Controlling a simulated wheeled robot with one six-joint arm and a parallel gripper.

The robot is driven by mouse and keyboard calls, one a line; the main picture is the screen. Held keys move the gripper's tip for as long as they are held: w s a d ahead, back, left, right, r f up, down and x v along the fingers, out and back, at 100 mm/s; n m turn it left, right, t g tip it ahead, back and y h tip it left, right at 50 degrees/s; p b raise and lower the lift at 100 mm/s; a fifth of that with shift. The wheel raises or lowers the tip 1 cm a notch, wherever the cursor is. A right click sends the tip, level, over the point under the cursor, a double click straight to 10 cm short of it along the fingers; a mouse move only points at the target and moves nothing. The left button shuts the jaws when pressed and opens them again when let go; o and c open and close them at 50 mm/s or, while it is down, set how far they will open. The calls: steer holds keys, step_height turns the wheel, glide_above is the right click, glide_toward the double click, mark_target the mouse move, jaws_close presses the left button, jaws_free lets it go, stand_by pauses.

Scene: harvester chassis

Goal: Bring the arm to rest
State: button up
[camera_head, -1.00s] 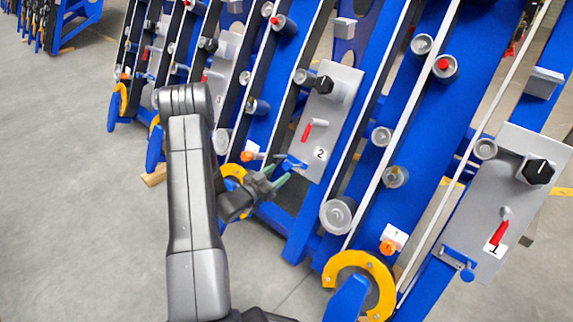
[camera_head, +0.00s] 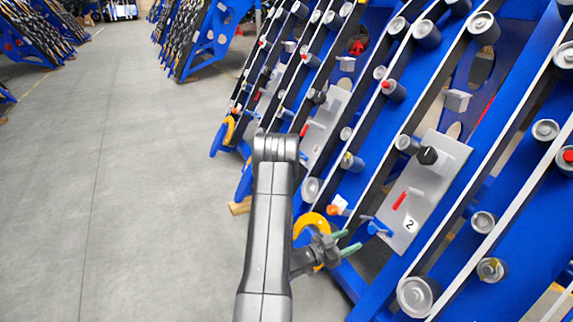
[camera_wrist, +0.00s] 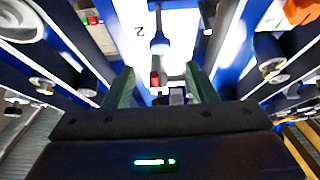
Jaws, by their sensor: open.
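My gripper (camera_head: 344,242) is at the end of my grey arm, right of the arm's upright link in the head view. The panel carries a black knob (camera_head: 427,156) and a red lever (camera_head: 400,200). Whether the fingers touch anything cannot be told.
Blue harvester frames with rollers (camera_head: 415,297) stand in a slanted row on the right, close to my gripper. A yellow ring (camera_head: 312,222) is just behind my gripper. The grey floor (camera_head: 130,200) on the left is open. More blue frames (camera_head: 210,45) stand far back.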

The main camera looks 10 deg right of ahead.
mark_target(372, 232)
steer(key=b+x, duration=0.3)
steer(key=x, duration=0.9)
steer(key=shift+d+f, duration=0.1)
steer(key=shift+d, duration=0.2)
steer(key=shift+s, duration=0.15)
